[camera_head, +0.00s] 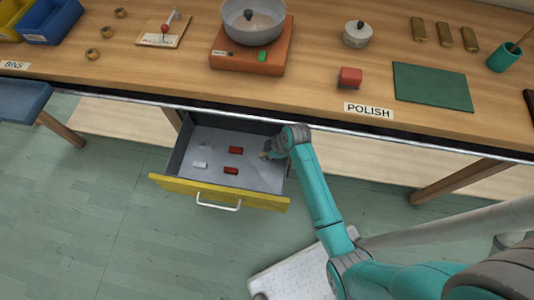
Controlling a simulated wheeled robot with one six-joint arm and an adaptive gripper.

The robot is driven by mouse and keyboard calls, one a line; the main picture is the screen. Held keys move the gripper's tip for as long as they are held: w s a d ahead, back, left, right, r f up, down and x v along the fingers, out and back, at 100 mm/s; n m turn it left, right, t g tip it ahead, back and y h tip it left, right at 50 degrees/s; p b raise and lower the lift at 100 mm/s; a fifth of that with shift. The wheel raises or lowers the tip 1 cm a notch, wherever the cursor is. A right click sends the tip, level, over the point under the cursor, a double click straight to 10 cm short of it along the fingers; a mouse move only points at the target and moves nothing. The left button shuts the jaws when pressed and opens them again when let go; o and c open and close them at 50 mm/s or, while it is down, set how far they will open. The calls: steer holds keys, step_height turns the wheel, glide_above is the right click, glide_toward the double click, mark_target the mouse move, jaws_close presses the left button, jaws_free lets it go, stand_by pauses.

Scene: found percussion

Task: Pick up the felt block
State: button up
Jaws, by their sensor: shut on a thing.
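My gripper (266,154) is over the right side of the open drawer (262,180), pointing left and down. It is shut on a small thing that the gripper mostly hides. A little tan shows at the fingertips, and I cannot tell whether this is the felt block. Inside the drawer, left of my gripper, lie a red block (235,150) and another red block (231,171). Two small pale pieces lie left of them, one of them a white piece (200,165). A larger red block (349,78) sits on the table behind the POLISH label (368,110).
The drawer's yellow front (170,184) has a white handle (218,206). The table edge runs just above the drawer. On the table (320,60) are a pot (253,32) on an orange stand (222,55), a lidded white jar (357,36) and a green mat (430,87).

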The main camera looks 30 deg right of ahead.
step_height(320, 180, up, 12)
steer(key=s+d, duration=1.2)
steer(key=s, duration=0.1)
steer(key=shift+s, duration=0.15)
steer(key=shift+d+f, duration=0.1)
